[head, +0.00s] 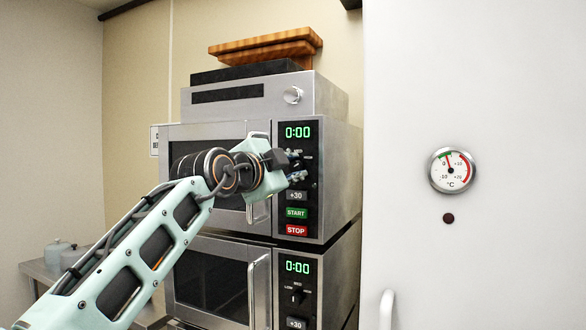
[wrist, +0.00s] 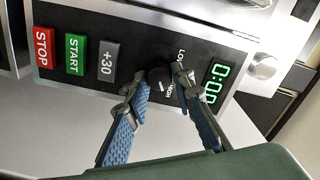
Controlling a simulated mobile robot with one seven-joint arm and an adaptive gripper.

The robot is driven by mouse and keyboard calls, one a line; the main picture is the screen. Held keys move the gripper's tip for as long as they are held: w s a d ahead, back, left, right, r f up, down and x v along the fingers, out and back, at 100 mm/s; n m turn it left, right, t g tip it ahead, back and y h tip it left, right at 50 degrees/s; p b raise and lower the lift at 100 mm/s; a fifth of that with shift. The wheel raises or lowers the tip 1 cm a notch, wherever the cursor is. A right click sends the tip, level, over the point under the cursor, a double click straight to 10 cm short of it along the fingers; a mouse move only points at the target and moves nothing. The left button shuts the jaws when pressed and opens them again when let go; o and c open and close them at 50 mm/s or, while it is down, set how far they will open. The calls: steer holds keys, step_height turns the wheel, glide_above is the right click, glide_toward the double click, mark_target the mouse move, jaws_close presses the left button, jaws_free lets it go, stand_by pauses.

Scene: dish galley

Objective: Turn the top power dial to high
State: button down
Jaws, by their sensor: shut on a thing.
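The top power dial (wrist: 160,77) is a small black knob on the dark control panel of the upper microwave (head: 238,96). It shows in the wrist view between my fingertips, with parts of the LOW and HIGH labels beside it. My gripper (wrist: 158,83) is shut on the dial, one finger on each side. In the head view my gripper (head: 297,166) is at the upper panel, below the green 0:00 display (head: 298,132), and hides the dial. I cannot clearly tell which setting the dial's pointer is at.
The +30 (head: 296,196), START (head: 296,212) and STOP (head: 296,230) buttons lie just below my gripper. The upper door handle (head: 258,210) stands out to its left. A lower microwave (head: 212,285) has a similar dial (head: 296,296). A white surface with a thermometer (head: 452,170) is at right.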

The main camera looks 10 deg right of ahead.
stand_by(0.3)
steer(key=c, duration=1.7)
jaws_free()
steer(key=v, duration=1.2)
